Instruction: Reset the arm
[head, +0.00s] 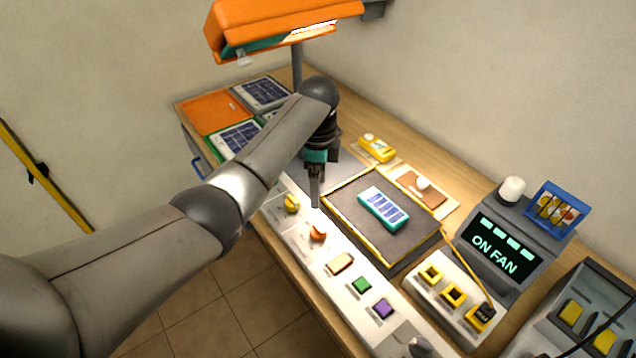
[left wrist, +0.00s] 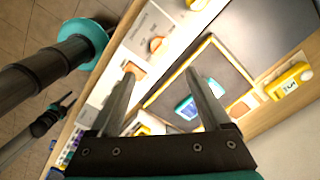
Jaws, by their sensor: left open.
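My left arm reaches in from the left in the head view, over the near edge of the workbench. My left gripper (head: 316,190) points down between the white control strip (head: 325,238) and the dark mat with a yellow border (head: 345,222). In the left wrist view the left gripper (left wrist: 165,78) has its two fingers apart with nothing held between them. A teal battery-like block (head: 383,208) lies on the mat; it also shows in the left wrist view (left wrist: 187,107), partly hidden by a finger. My right gripper is not in the head view.
An orange lamp (head: 285,22) hangs over the bench's back left. A display reading "ON FAN" (head: 492,250) and a white tray with yellow sockets (head: 452,293) stand to the right. A yellow meter (head: 377,148) lies behind the mat. Floor tiles (head: 215,300) are clear at front left.

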